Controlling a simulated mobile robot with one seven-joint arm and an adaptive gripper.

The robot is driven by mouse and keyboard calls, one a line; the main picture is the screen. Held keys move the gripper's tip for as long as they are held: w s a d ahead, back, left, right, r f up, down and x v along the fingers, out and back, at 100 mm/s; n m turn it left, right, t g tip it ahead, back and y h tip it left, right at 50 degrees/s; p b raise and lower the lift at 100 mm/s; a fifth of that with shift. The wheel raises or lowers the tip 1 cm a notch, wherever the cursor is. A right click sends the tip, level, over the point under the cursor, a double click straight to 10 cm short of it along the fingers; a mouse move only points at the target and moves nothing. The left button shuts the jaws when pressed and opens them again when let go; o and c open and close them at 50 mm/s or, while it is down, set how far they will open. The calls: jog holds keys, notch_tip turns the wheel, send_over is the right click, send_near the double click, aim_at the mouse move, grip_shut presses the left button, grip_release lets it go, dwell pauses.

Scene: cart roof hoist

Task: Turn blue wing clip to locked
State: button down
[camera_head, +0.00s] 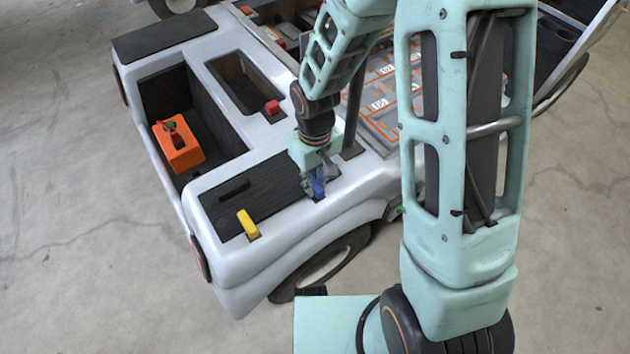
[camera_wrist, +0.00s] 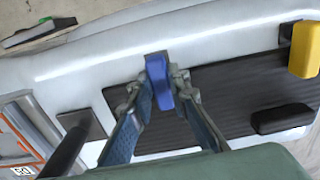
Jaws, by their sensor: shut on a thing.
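The blue wing clip (camera_wrist: 158,80) sits at the edge of a black ribbed panel on the white cart body. In the wrist view it lies between my two fingertips, and my gripper (camera_wrist: 160,92) is shut on it. In the head view the blue clip (camera_head: 318,187) shows below my gripper (camera_head: 317,178), partly hidden by the fingers. I cannot tell from these views how far the clip is turned.
A yellow clip (camera_head: 247,224) stands on the near left part of the black panel (camera_head: 275,192). A red clip (camera_head: 272,107) sits farther back. An orange box (camera_head: 178,146) is in an open bay. A dark post (camera_head: 352,136) rises close to my gripper's right.

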aim_at(315, 183)
jog(key=c, duration=1.8)
grip_release()
jog(key=shift+c, duration=0.2)
jog(key=shift+r, duration=0.1)
notch_tip(315, 183, up, 12)
jog(key=shift+w, duration=0.1)
